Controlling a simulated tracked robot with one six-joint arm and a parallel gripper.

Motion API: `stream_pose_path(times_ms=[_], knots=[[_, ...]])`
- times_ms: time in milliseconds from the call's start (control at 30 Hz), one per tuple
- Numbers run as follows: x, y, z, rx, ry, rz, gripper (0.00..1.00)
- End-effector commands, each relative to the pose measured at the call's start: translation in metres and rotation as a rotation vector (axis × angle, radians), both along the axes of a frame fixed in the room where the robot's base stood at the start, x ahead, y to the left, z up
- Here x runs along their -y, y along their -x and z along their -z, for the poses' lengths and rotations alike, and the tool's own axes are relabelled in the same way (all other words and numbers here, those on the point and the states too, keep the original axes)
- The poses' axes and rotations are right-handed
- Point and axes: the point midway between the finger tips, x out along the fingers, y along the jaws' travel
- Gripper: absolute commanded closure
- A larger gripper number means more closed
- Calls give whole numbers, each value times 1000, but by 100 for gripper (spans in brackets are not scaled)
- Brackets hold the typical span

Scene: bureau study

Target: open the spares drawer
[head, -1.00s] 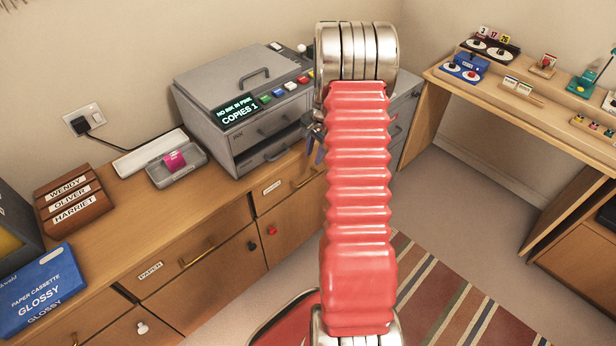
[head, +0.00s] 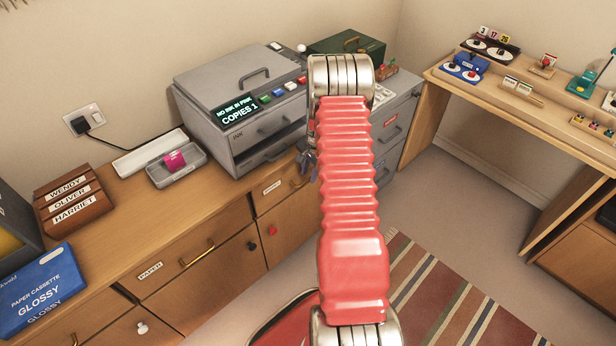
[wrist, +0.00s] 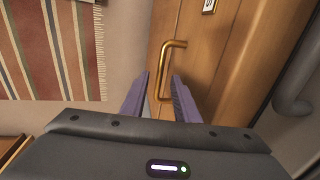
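The spares drawer (head: 285,193) is a wooden drawer front in the sideboard below the printer, with a small white label too small to read in the head view. It looks closed. Its brass handle (wrist: 166,70) shows in the wrist view, just ahead of and between my fingertips; contact cannot be told. My gripper (wrist: 159,80) is open, with two purple fingers apart and nothing held. In the head view my gripper (head: 307,163) is by the drawer's right end, partly hidden by my red arm.
A grey printer (head: 240,100) stands on the sideboard above. The paper drawer (head: 195,250) is to the left, with cupboard doors below. A grey cabinet (head: 393,125) stands to the right. A striped rug (head: 455,300) lies on the clear floor.

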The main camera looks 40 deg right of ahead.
Motion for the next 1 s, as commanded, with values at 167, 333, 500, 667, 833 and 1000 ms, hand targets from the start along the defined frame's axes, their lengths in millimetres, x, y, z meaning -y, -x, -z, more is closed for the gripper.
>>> stream_pose_path(times_ms=[167, 333, 500, 667, 833, 1000], knots=[[0, -3, 15, 0, 1, 0, 72], [0, -3, 18, 1, 1, 0, 72], [0, -3, 17, 1, 1, 0, 72], [0, -3, 17, 1, 1, 0, 82], [0, -3, 17, 0, 1, 0, 94], [0, -3, 17, 0, 1, 0, 100]])
